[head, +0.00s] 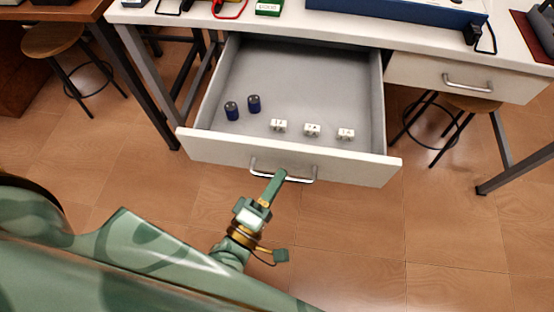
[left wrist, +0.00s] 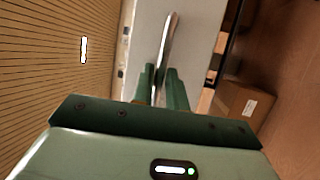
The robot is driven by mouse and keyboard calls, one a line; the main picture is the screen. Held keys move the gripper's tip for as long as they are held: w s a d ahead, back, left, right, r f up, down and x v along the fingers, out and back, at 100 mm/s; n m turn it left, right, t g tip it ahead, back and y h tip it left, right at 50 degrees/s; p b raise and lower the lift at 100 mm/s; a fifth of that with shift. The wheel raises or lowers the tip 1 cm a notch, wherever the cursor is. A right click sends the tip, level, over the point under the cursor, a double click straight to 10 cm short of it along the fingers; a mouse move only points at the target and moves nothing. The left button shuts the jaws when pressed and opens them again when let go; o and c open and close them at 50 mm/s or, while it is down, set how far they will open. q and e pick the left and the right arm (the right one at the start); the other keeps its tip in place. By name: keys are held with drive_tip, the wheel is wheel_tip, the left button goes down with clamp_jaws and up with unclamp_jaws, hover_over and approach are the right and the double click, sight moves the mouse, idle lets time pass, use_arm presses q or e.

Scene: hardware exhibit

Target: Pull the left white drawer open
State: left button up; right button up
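The left white drawer (head: 290,162) stands pulled far out from the white desk in the head view. Its grey inside holds two dark blue cylinders (head: 242,106) at the left and several small white blocks (head: 312,130) near the front. My left gripper (head: 278,176) is at the metal bar handle (head: 302,179) on the drawer front. In the left wrist view the handle (left wrist: 168,45) runs between the two green fingers (left wrist: 162,82), which look closed around it. My right gripper is in neither view.
The white desk top (head: 340,33) carries a blue box (head: 400,12) and a green box (head: 268,8). A second, shut drawer (head: 430,75) is at the right. Stools (head: 52,38) stand at both sides. The wooden floor in front is clear.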

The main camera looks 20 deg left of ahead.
use_arm(q)
drive_tip(key=shift+o, duration=1.2)
drive_tip(key=v, duration=1.6)
drive_tip(key=shift+s+b, duration=0.15)
drive_tip(key=shift+b, duration=0.15)
